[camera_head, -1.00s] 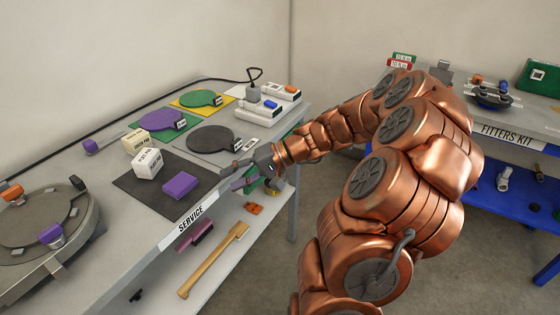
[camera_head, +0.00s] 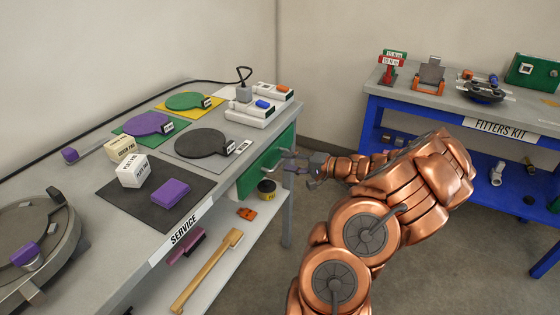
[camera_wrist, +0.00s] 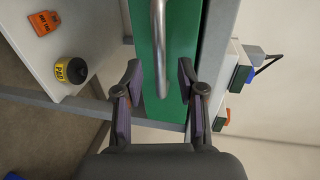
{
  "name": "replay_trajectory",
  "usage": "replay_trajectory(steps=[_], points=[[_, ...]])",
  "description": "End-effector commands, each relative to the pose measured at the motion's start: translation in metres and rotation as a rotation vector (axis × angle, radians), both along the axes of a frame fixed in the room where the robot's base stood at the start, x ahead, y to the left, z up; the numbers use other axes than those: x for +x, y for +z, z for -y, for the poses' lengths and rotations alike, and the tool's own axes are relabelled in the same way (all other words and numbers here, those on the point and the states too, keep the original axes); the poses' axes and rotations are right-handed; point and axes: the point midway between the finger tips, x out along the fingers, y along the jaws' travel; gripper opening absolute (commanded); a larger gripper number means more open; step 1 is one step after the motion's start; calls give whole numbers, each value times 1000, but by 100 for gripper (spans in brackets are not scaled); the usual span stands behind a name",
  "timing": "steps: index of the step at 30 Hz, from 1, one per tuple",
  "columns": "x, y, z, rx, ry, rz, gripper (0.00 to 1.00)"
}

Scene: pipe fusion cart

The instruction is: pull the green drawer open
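The green drawer (camera_head: 255,172) sits under the right end of the grey service table, its front facing right. In the wrist view the drawer front (camera_wrist: 183,50) fills the top middle. A curved grey metal handle (camera_wrist: 159,45) stands out from it; the handle also shows in the head view (camera_head: 280,155). My gripper (camera_head: 296,161) is in front of the drawer, close to the handle. In the wrist view my gripper (camera_wrist: 157,85) is open, its purple-padded fingers apart, with the handle's lower end between them. Whether a finger touches the handle I cannot tell. The drawer looks shut.
A table leg (camera_head: 289,215) stands by the drawer. The blue fitters' bench (camera_head: 445,115) is at right. Paddles and boxes cover the tabletop; floor between benches is clear.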

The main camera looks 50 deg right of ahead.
Motion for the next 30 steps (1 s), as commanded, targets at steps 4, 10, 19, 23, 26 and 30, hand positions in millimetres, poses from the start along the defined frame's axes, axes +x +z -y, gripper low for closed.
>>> replay_trajectory(steps=[4, 10, 19, 23, 26, 30], points=[[20, -5, -8, 1, 4, -2, 39], [33, -8, -11, -1, 2, -3, 39], [35, -8, -12, -1, 1, -2, 39], [35, -8, -11, -1, 1, -2, 27], [35, -8, -11, -1, 1, -2, 16], [35, -8, -11, -1, 1, -2, 2]])
